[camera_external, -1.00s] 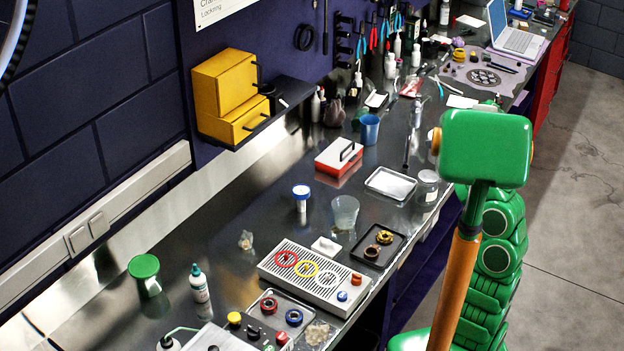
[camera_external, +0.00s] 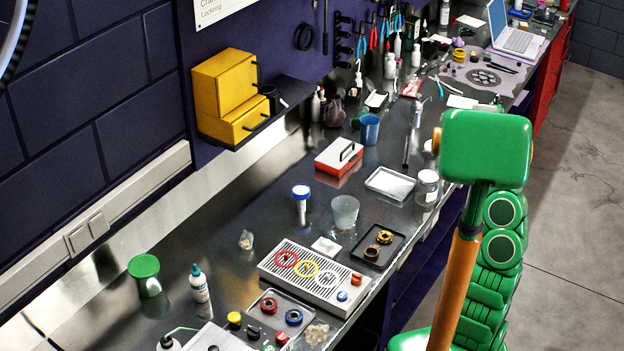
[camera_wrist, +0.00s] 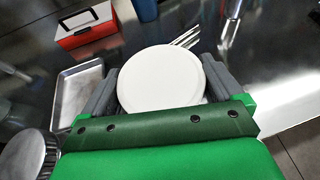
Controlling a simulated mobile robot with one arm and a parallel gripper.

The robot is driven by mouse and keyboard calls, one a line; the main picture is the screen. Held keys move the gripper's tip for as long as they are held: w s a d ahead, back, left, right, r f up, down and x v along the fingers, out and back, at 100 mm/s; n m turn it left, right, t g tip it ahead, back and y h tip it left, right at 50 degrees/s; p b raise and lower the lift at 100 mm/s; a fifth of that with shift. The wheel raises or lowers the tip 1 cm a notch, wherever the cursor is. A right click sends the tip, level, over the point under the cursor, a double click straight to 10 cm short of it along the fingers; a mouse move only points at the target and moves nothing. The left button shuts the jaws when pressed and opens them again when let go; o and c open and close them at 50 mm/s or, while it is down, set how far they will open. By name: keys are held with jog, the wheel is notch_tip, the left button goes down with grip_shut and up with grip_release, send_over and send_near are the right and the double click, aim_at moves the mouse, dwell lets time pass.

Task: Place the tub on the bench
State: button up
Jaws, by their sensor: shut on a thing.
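The tub shows in the wrist view as a round white lid or top (camera_wrist: 160,78), seen from above. My gripper (camera_wrist: 161,88) is shut on it, with one grey finger on each side. The tub is over the steel bench (camera_wrist: 262,62); its lower part is hidden, so I cannot tell whether it touches the surface. In the external view the bench (camera_external: 268,208) runs along the wall, and my green arm hides the gripper and the tub.
A red and white box (camera_wrist: 85,27), a metal tray (camera_wrist: 76,93), a glass jar (camera_wrist: 28,152) and a blue cup (camera_wrist: 146,9) stand near the tub. Slim tools (camera_wrist: 186,40) lie just beyond it. Bare bench lies to the right, ending at an edge above the floor.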

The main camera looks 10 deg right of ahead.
jog(key=shift+f, duration=0.4)
jog(key=o, duration=0.7)
jog(key=shift+f, duration=0.1)
jog(key=shift+s+d+r, duration=0.15)
jog(key=shift+r, duration=0.05)
jog(key=v, duration=1.1)
jog(key=shift+s+d, duration=0.15)
jog(key=shift+s, duration=0.1)
